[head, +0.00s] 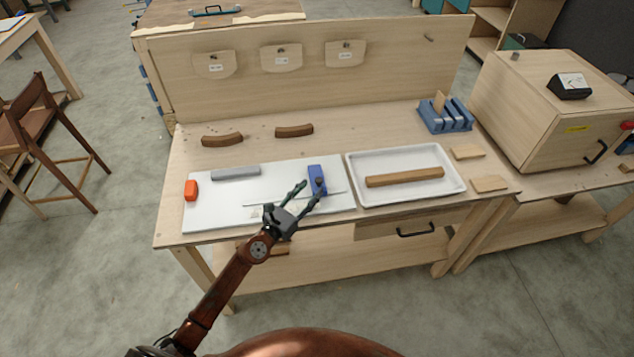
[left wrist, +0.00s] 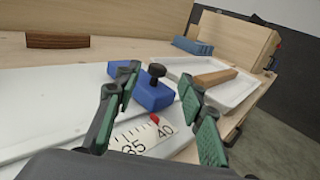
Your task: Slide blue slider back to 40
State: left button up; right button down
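The blue slider (head: 316,173) with a black knob sits near the right end of the white board (head: 215,212). In the left wrist view the blue slider (left wrist: 153,97) lies just beyond a printed scale (left wrist: 140,138) reading 35 and 40. A red mark (left wrist: 154,118) is by the 40. I cannot read the slider's exact setting. My left gripper (head: 311,189) is open, its fingers apart on the near side of the slider. In the left wrist view the slider and knob appear between the fingers (left wrist: 158,78); contact cannot be told. My right gripper is not in view.
An orange block (head: 190,190) and a grey bar (head: 235,173) are on the board's left part. A white tray (head: 440,155) with a wooden strip (head: 404,177) stands just right. Curved brown pieces (head: 222,139) lie behind. A blue rack (head: 445,114) stands at back right.

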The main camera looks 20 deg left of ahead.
pick_arm(q)
jog(key=v, duration=0.5)
jog(key=shift+s+a, duration=0.1)
jog(key=shift+s, duration=0.25)
